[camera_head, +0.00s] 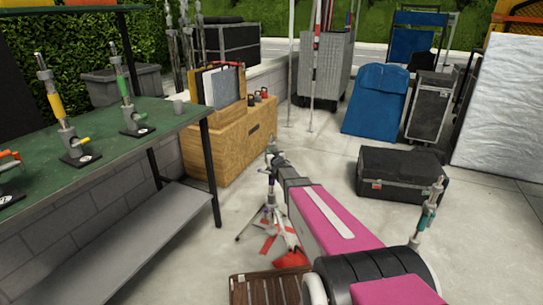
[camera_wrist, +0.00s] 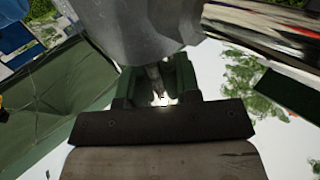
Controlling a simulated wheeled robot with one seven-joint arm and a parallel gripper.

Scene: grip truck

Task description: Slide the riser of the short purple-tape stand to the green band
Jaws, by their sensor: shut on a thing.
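The short purple-tape stand (camera_head: 270,212) stands on the floor on spread chrome legs, with a purple mark low on its column. My gripper (camera_head: 272,163) is at the upper part of the stand, at the end of my pink arm. In the wrist view my gripper's green fingers (camera_wrist: 157,84) are shut on the thin grey riser (camera_wrist: 153,72). A wide grey metal part fills the top of that view. I cannot make out the green band in either view.
A green-topped workbench (camera_head: 105,145) with several colour-banded stands is at left. A red bag (camera_head: 291,259) lies by the stand's feet, near a slatted wooden pallet (camera_head: 265,289). A wooden box (camera_head: 235,140) stands behind, and a black case (camera_head: 402,174) lies to the right.

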